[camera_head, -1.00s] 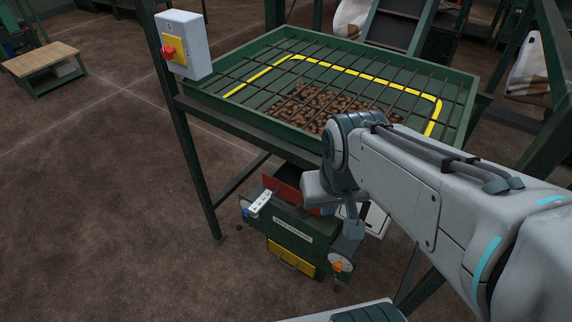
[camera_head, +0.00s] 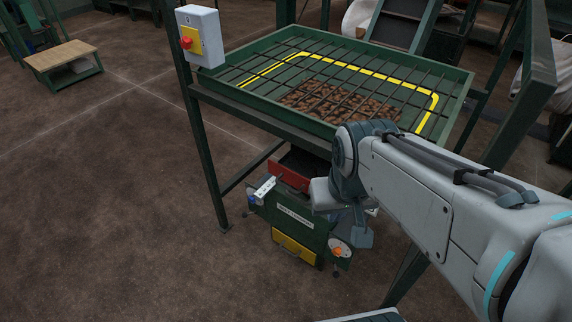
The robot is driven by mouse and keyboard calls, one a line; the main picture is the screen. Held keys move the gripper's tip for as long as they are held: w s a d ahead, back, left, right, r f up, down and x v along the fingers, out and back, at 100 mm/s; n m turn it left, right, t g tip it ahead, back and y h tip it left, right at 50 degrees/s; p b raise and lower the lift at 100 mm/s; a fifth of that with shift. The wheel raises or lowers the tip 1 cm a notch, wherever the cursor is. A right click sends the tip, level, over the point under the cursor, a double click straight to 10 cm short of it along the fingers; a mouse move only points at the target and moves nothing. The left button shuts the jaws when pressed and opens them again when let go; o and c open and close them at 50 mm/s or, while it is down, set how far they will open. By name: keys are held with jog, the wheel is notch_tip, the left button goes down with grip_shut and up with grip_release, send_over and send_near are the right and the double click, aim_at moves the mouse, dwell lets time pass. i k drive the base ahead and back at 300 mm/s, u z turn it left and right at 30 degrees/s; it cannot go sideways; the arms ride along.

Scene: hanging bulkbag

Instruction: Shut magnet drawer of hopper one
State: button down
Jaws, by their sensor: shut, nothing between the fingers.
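The hopper (camera_head: 225,72) is a green tray on a stand, with a bar grid over brown pieces. Under it is a green housing (camera_head: 318,232) with a white label plate, its lettering too small to read. A yellow front (camera_head: 293,248) with a handle is low on the housing. A red part (camera_head: 289,178) shows in its top. I cannot tell which part is the magnet drawer or how far it stands out. My gripper (camera_head: 362,238) is shut and empty, in front of the housing's right side in the picture. My arm's wrist hides part of the housing.
A grey box with a red button (camera_head: 203,38) is on the stand's left post. A white dial with an orange knob (camera_head: 340,248) is at the housing's lower right. A wooden-topped platform (camera_head: 60,55) stands far left. The floor at left is clear.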

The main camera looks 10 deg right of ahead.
aim_at(296, 168)
jog(key=u, duration=0.8)
jog(key=i, duration=0.6)
jog(key=z, duration=0.05)
